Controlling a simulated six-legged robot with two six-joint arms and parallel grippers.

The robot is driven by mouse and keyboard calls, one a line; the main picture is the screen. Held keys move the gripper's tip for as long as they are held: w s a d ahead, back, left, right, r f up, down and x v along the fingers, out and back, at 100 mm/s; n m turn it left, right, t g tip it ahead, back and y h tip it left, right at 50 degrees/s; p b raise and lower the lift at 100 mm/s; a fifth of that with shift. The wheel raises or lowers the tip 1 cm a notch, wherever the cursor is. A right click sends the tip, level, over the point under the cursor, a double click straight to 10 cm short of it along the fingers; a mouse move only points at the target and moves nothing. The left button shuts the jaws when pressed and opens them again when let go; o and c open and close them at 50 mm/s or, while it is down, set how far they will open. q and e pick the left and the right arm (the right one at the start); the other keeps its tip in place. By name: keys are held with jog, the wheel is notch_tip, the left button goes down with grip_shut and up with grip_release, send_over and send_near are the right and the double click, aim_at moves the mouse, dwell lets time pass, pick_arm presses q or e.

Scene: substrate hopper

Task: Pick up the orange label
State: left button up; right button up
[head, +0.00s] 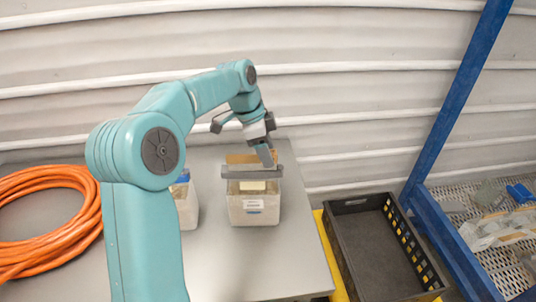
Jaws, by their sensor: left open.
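A flat orange-brown piece (241,158), which looks like the orange label, shows at the top rear of a pale translucent tub (252,210) on the grey table. A grey bar (250,173) crosses the tub's top in front of it and hides its lower part. My left gripper (265,157) is open and points down at the right part of the orange piece, partly covering it. I cannot tell whether they touch. My right gripper is not in view.
A second tub (187,207) stands left of the first, partly behind my left arm. A coiled orange hose (45,235) lies on the table's left. A black crate (375,250) is right of the table, beside a blue post (455,105) and a mesh shelf with loose items.

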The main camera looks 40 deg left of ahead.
pick_arm(q)
jog(key=shift+d, duration=0.15)
jog(key=shift+c, duration=0.7)
grip_shut()
jog(key=shift+r, duration=0.15)
jog(key=shift+r, duration=0.3)
notch_tip(320, 180, up, 16)
jog(key=p, duration=0.2)
jog(key=shift+p, duration=0.4)
jog(key=shift+r, duration=0.1)
